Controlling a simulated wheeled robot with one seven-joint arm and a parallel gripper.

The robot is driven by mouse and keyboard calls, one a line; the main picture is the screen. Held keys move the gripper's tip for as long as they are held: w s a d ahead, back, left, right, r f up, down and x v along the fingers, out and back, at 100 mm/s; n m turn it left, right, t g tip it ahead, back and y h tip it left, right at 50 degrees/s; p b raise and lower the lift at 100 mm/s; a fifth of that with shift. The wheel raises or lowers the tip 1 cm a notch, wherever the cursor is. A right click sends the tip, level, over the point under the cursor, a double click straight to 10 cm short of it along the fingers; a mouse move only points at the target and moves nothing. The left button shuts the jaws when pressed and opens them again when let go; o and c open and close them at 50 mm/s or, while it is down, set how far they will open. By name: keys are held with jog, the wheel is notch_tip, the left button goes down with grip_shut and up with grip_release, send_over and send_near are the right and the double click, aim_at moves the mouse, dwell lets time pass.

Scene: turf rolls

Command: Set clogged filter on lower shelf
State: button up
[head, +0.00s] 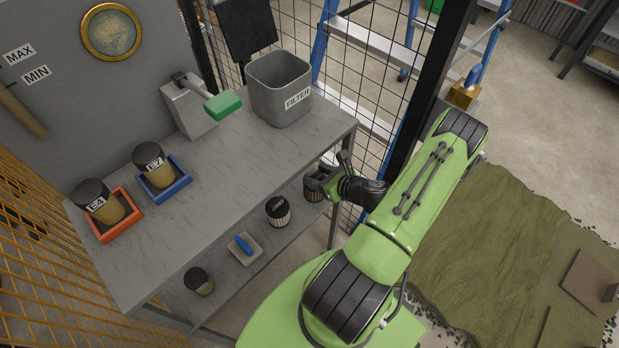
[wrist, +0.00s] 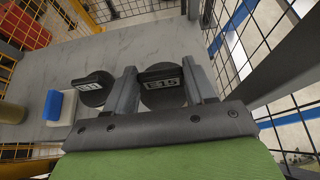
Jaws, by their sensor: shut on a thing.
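My gripper (head: 325,180) reaches over the right end of the lower shelf (head: 225,300). In the wrist view my gripper (wrist: 158,72) is shut on a black-capped filter labelled E15 (wrist: 163,97), one finger on each side. In the head view this filter (head: 313,190) is partly hidden by my gripper and the table edge. It is at the lower shelf, but I cannot tell whether its base touches. A similar filter (head: 278,211) stands just left of it and shows in the wrist view (wrist: 91,90), its label hard to read. Another black-capped filter (head: 199,281) stands at the shelf's left.
On the upper top, filter E4 (head: 98,203) sits in an orange tray and E7 (head: 155,166) in a blue tray. A grey FILTER bin (head: 280,88) stands behind. Mesh fencing (head: 365,75) borders the right.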

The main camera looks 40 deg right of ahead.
jog(key=shift+w, duration=1.2)
jog(key=shift+w+a, duration=0.1)
jog(key=shift+w, duration=0.4)
notch_tip(320, 180, down, 4)
jog(key=shift+s+r+b, duration=0.1)
jog(key=shift+r+b, duration=0.1)
jog(key=shift+b, duration=0.65)
jog(key=shift+f, duration=0.15)
jog(key=o, duration=1.4)
